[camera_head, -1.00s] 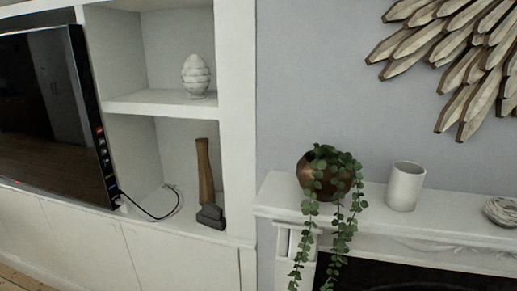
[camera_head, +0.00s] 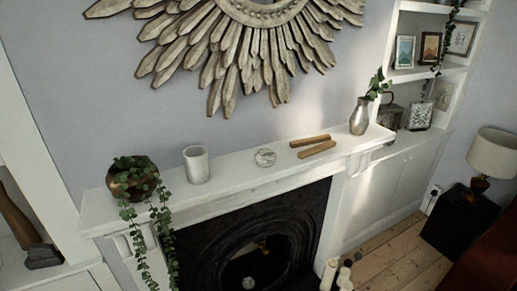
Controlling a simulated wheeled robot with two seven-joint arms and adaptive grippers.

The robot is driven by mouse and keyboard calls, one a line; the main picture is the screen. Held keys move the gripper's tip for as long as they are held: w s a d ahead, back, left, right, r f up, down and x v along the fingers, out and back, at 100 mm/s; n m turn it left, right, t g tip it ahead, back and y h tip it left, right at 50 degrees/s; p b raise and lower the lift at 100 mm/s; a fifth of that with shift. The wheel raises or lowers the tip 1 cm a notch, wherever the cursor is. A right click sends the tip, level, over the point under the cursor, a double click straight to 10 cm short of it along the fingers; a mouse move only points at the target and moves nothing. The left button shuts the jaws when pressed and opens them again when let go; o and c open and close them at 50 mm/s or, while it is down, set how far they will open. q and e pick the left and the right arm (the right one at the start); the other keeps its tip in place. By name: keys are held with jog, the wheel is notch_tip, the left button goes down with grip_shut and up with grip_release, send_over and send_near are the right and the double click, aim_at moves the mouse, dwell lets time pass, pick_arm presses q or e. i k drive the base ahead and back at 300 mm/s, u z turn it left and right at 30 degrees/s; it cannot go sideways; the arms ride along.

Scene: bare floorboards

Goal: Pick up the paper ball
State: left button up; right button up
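A small, pale, round object (camera_head: 265,157) with a crumpled-looking surface lies on the white mantelpiece (camera_head: 232,178). It looks like the paper ball, but it is too small to be certain. It sits between a white cup (camera_head: 196,164) on its left and two wooden sticks (camera_head: 313,146) on its right, apart from both. Neither of my grippers shows in this view.
A copper pot with a trailing plant (camera_head: 133,178) stands at the mantelpiece's left end, a silver vase (camera_head: 360,116) at its right end. Below is a dark fireplace (camera_head: 255,250) with candles (camera_head: 329,273) beside it. Bare floorboards (camera_head: 385,265) show at lower right.

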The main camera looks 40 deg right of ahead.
aim_at(264, 157)
jog(key=z, duration=1.3)
